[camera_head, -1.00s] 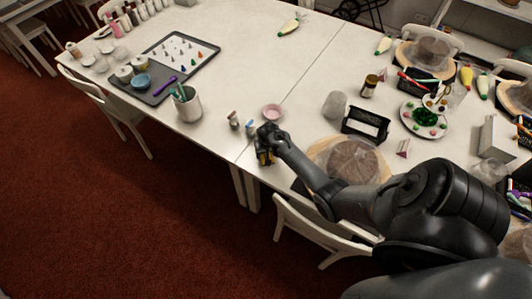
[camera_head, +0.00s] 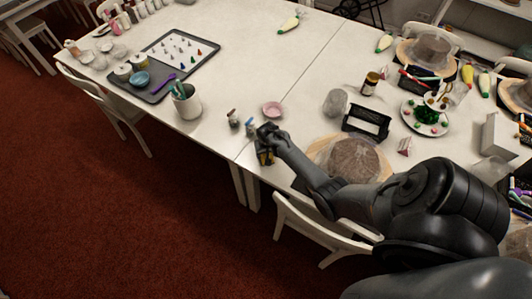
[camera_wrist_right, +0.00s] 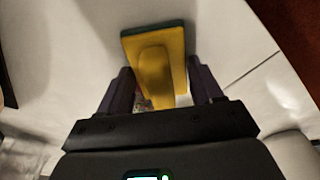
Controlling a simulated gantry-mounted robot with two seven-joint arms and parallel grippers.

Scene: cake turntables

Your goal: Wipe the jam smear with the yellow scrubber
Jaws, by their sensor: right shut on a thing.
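My right gripper (camera_head: 264,157) is low at the front edge of the white table, left of the cake on its round board, and points down. In the right wrist view, its two dark fingers (camera_wrist_right: 163,88) are shut on the yellow scrubber (camera_wrist_right: 160,62). The scrubber has a raised yellow grip and a dark green layer along its far edge. The pale table surface lies beyond it; I cannot tell whether the scrubber touches it. I cannot make out the jam smear in either view. My left gripper is not in view.
A pink dish (camera_head: 272,109) and two small bottles (camera_head: 233,117) stand just behind my right gripper. A plastic-covered brown cake (camera_head: 354,158) and a black caddy (camera_head: 366,123) stand to its right. A chair (camera_head: 311,226) is tucked at the front.

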